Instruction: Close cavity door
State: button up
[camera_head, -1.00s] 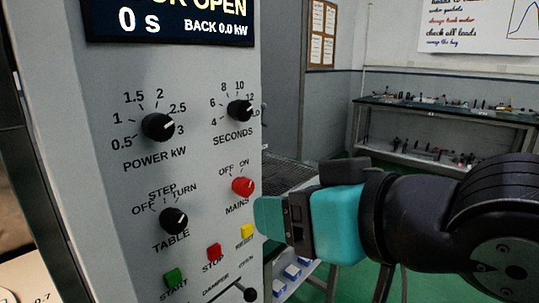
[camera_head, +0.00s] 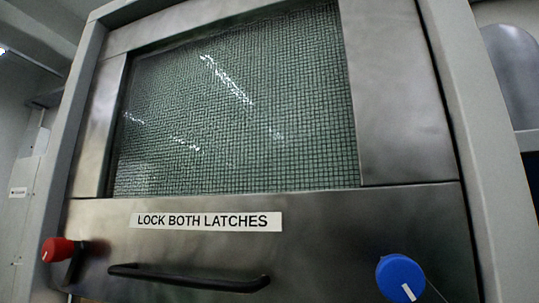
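The cavity door (camera_head: 420,120) fills most of the view, seen close from below. It is brushed metal with a green mesh window (camera_head: 240,110). A label reading "LOCK BOTH LATCHES" (camera_head: 206,221) is under the window. A dark bar handle (camera_head: 190,279) runs along the lower part. A red latch knob (camera_head: 60,250) is at the lower left and a blue latch knob (camera_head: 400,277) at the lower right. The door appears within its pale surround; I cannot tell whether it is fully shut. My gripper is not in view.
The pale grey surround (camera_head: 497,170) borders the door at the right. A grey wall or cabinet (camera_head: 20,200) stands at the far left. A rounded grey object (camera_head: 512,75) shows at the upper right. The floor is not visible.

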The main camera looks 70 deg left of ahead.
aim_at(328, 246)
jog(key=u, duration=3.15)
jog(key=k, duration=0.3)
jog(key=z, duration=0.25)
